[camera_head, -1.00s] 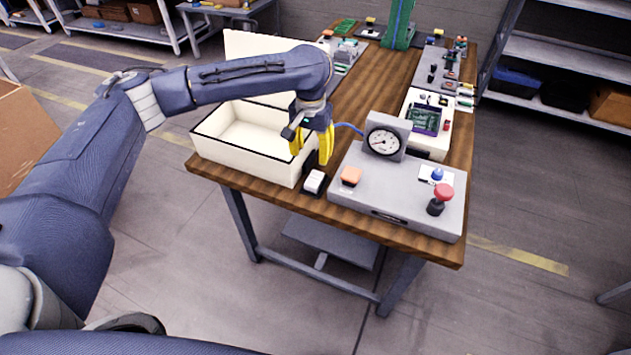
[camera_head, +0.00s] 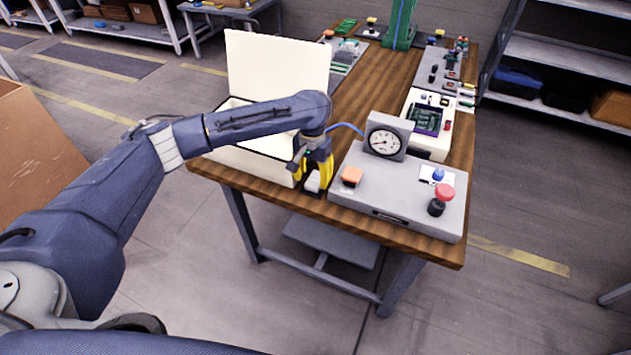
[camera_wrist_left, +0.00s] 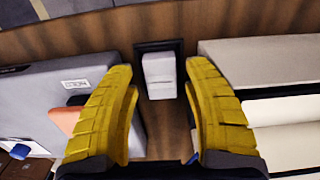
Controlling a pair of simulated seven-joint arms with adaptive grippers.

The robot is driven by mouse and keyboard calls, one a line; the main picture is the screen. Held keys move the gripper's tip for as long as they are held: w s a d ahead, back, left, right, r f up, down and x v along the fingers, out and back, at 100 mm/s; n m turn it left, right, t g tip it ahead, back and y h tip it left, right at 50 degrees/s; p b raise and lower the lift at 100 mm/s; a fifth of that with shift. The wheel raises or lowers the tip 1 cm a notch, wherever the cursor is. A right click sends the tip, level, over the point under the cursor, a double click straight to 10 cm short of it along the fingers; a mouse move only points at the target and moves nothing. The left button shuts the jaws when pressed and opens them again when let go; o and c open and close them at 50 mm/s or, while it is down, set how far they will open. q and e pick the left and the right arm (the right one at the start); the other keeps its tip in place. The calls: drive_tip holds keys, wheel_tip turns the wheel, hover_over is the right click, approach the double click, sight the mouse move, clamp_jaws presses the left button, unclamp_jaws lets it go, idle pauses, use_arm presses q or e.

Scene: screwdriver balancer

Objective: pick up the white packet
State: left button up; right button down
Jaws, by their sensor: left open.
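The white packet (camera_head: 313,183) sits in a small dark holder at the table's front edge, between the cream box and the grey gauge unit. My left gripper (camera_head: 314,179) has yellow fingers and is open just above it, partly covering it in the head view. In the left wrist view the packet (camera_wrist_left: 159,76) shows upright between and beyond the two spread fingers (camera_wrist_left: 163,95). It rests in a black-rimmed holder (camera_wrist_left: 176,46), and neither finger appears to touch it. My right gripper is not in view.
The open cream box (camera_head: 245,162) with its raised lid (camera_head: 275,65) stands left of the packet. The grey unit (camera_head: 385,205) with a gauge (camera_head: 383,142), an orange button (camera_head: 352,176) and a red knob (camera_head: 443,193) is close on the right. The wooden table (camera_head: 368,90) has bare room behind.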

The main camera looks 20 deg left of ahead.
sight(313, 183)
use_arm(q)
drive_tip(key=shift+f, duration=1.65)
drive_tip(key=c, duration=0.9)
